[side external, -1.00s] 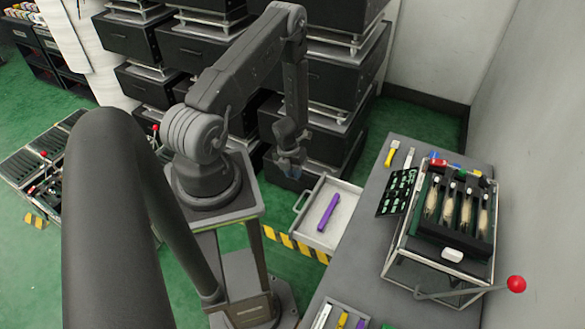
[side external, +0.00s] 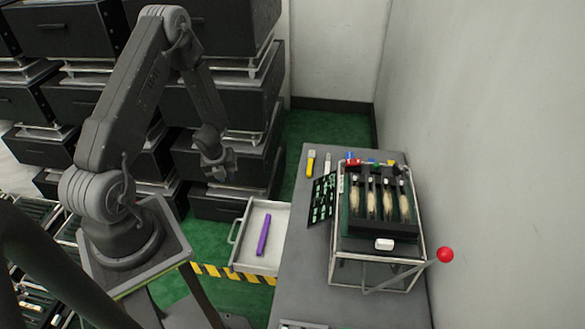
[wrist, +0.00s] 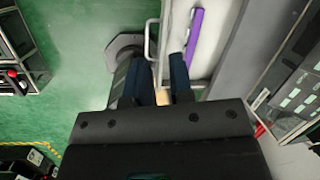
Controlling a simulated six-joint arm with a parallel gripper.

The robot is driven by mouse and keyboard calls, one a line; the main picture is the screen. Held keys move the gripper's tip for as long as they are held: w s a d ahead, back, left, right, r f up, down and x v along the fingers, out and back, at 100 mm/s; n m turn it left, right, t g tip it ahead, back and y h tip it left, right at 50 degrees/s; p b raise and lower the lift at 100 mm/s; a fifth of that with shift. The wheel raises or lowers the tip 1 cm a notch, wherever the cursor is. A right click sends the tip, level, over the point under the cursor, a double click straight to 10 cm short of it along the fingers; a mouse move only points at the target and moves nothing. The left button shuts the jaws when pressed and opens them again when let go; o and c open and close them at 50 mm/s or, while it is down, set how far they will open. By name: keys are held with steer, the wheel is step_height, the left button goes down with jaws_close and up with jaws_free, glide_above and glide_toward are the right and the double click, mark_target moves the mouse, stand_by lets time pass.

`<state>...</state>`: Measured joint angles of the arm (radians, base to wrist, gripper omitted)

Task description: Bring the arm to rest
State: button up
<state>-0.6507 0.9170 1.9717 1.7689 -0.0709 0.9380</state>
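My gripper (side external: 218,170) hangs in the air at the end of my bent arm, pointing down, left of and above the white drawer (side external: 276,228). In the wrist view my gripper (wrist: 163,78) shows two dark fingers with a gap between them, and nothing is held. A purple bar (side external: 263,235) lies in the drawer, apart from the fingers; it also shows in the wrist view (wrist: 195,35). The lever with a red ball knob (side external: 445,254) sticks out at the right of the framed fixture (side external: 378,262) on the grey table.
The grey table (side external: 300,285) carries a yellow tool (side external: 311,163), a white tool (side external: 327,163) and a dark green-marked panel (side external: 321,198). Black cabinets (side external: 225,150) stand behind my arm. A wall closes off the right. Green floor is clear beyond the table.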

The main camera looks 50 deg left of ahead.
steer(key=w+d+r+n+t+y, duration=0.15)
steer(key=r+n, duration=0.25)
steer(key=r, duration=0.4)
steer(key=w+d+r+n+y, duration=0.2)
steer(key=d+r+n, duration=0.15)
steer(key=r, duration=0.45)
steer(key=w+d+r+n+t+y, duration=0.1)
steer(key=w+d+r+n, duration=0.1)
steer(key=r+n, duration=0.5)
steer(key=s+d+r+n+h, duration=0.2)
steer(key=s+d+r+n, duration=0.2)
steer(key=s+d+r, duration=0.3)
steer(key=s+d+r+n+h, duration=0.3)
steer(key=s+d+r+n, duration=0.2)
steer(key=d, duration=0.8)
steer(key=s+r, duration=0.3)
steer(key=shift+d, duration=0.15)
